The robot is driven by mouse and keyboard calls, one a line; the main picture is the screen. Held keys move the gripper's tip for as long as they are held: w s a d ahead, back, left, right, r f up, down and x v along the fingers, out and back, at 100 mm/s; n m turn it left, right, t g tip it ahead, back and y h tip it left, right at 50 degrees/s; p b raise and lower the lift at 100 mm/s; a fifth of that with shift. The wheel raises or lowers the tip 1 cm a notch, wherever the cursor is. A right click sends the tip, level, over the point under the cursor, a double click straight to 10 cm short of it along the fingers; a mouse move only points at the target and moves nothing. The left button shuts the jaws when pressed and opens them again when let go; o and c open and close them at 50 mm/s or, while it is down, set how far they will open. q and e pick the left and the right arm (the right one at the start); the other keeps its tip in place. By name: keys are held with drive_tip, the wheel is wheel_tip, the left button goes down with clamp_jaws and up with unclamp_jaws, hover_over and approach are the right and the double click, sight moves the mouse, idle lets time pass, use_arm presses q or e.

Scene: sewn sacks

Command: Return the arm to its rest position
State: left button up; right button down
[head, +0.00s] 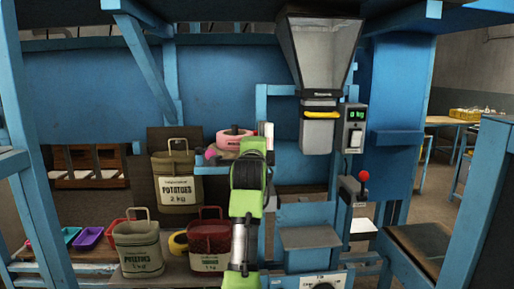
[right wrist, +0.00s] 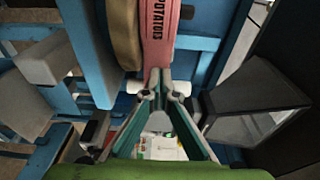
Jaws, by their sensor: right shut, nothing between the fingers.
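My right arm, green and black, rises from the bottom middle of the head view, and its gripper is hidden behind its links there. In the right wrist view my right gripper (right wrist: 160,83) has its fingertips together with nothing held. A pink band lettered "POTATOES" (right wrist: 160,35) lies just beyond the fingertips; I cannot tell whether they touch it. My left gripper is in neither view.
A potato sack (head: 176,178) stands on the upper level. A green-grey sack (head: 138,248) and a red sack (head: 209,238) stand below. A pink roll (head: 232,140) sits on a blue shelf behind my arm. A hopper (head: 320,50) and scale display (head: 354,115) are right of it.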

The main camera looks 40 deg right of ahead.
drive_tip(key=s+a+f+n+g+y, duration=0.15)
drive_tip(key=s+a+f+n, duration=0.3)
drive_tip(key=f, duration=0.65)
drive_tip(key=s+a+f+n+g+y, duration=0.1)
drive_tip(key=s+a+f+n+y, duration=0.35)
drive_tip(key=f, duration=0.65)
drive_tip(key=s+a+f+n+g, duration=0.1)
drive_tip(key=s+a+f+n, duration=0.5)
drive_tip(key=f, duration=0.6)
drive_tip(key=s+a+f+n+g+y, duration=0.2)
drive_tip(key=s+a+f+n, duration=0.3)
drive_tip(key=s, duration=0.4)
drive_tip(key=s+a+f+n+g+y, duration=0.2)
drive_tip(key=s+a+f+n, duration=0.15)
drive_tip(key=s+f, duration=0.45)
drive_tip(key=s+a+f+n+g+y, duration=0.25)
drive_tip(key=s+a+f+n, duration=0.2)
drive_tip(key=s, duration=0.65)
wheel_tip(320, 180, down, 25)
drive_tip(key=s+g, duration=0.1)
drive_tip(key=s+d+f, duration=0.2)
drive_tip(key=s+f, duration=0.6)
drive_tip(key=s+d+f+g+h, duration=0.1)
drive_tip(key=s+f, duration=0.7)
drive_tip(key=s, duration=0.1)
drive_tip(key=shift+s+d+f+g, duration=0.15)
drive_tip(key=shift+d+f+g, duration=0.15)
drive_tip(key=shift+d+f, duration=0.1)
